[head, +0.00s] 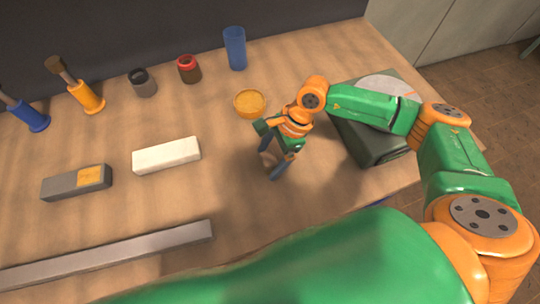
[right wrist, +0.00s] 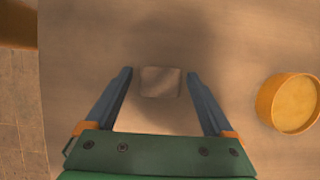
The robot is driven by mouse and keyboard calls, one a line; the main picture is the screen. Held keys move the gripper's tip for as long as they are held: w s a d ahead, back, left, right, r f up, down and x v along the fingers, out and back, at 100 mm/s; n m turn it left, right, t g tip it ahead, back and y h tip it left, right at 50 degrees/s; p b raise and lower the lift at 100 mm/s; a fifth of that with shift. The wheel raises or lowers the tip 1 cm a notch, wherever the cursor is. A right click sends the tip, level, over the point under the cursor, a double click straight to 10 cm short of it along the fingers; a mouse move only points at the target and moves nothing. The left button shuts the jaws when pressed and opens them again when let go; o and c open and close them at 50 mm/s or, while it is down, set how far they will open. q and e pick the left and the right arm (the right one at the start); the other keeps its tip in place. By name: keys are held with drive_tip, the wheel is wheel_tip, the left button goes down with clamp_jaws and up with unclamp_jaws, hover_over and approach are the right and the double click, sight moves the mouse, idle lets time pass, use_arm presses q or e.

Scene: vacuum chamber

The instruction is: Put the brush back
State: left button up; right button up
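One brush (head: 60,70) with dark bristles stands tilted in an orange holder (head: 88,97) at the far left. Another brush-like handle (head: 6,98) stands in a blue holder (head: 30,115) at the left edge, partly cut off. My right gripper (head: 271,162) points down over the table, beside the round yellow-orange dish (head: 249,104). In the right wrist view its two fingers (right wrist: 159,74) are spread apart. A small tan squarish patch (right wrist: 160,82) shows between them; I cannot tell what it is or whether the fingers touch it. My left gripper is not in view.
A white block (head: 166,155), a grey block with a yellow patch (head: 60,184) and a long grey bar (head: 110,255) lie left. A grey jar (head: 143,83), red-rimmed jar (head: 188,69) and blue cup (head: 235,48) stand behind. A dark green box (head: 375,145) is right, under my arm.

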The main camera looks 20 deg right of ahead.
drive_tip(key=shift+r, duration=0.2)
drive_tip(key=b+v, duration=0.2)
drive_tip(key=v, duration=1)
